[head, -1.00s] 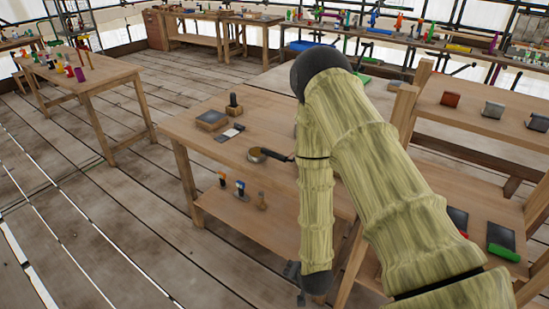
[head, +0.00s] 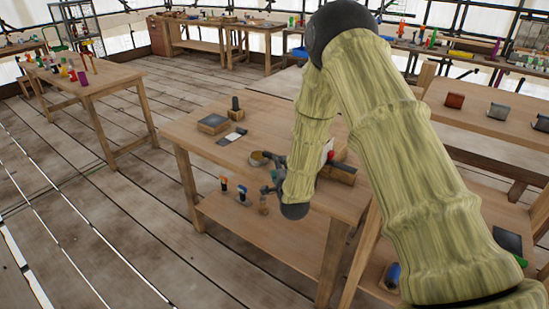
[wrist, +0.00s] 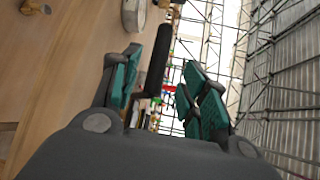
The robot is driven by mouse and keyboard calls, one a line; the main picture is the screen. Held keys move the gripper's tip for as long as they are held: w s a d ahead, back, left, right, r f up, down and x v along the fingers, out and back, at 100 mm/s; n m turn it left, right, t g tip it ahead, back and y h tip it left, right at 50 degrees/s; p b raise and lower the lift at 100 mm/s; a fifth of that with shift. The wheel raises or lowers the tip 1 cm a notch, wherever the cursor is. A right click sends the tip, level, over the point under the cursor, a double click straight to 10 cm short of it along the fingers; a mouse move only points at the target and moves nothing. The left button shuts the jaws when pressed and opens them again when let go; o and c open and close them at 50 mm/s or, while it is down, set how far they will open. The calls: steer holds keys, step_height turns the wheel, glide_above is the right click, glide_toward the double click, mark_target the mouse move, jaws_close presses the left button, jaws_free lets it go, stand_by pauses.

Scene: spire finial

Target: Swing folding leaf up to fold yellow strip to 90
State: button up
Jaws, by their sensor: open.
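A round metal-rimmed object (wrist: 133,14) is beyond the left finger. I cannot make out the folding leaf or a yellow strip; my arm hides part of the bench.
A wooden block (head: 340,172) with red and white parts stands right of my forearm. A dark-topped block (head: 213,123) and a flat plate (head: 231,136) lie at the bench's left. Small tools (head: 242,193) stand on the lower shelf. Floor is clear at left.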

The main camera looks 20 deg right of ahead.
steer(key=shift+w+d+f+p, duration=0.2)
steer(key=shift+w+p, duration=0.1)
steer(key=shift+w, duration=1)
steer(key=shift+w+d+f+p, duration=0.1)
steer(key=shift+w+f+p, duration=0.15)
steer(key=shift+w, duration=1)
steer(key=shift+w+d+f+p, duration=0.15)
steer(key=shift+w+p, duration=0.2)
steer(key=shift+w, duration=0.95)
jaws_close()
steer(key=shift+a, duration=0.15)
steer(key=shift+d+r, duration=0.15)
steer(key=shift+d, duration=0.05)
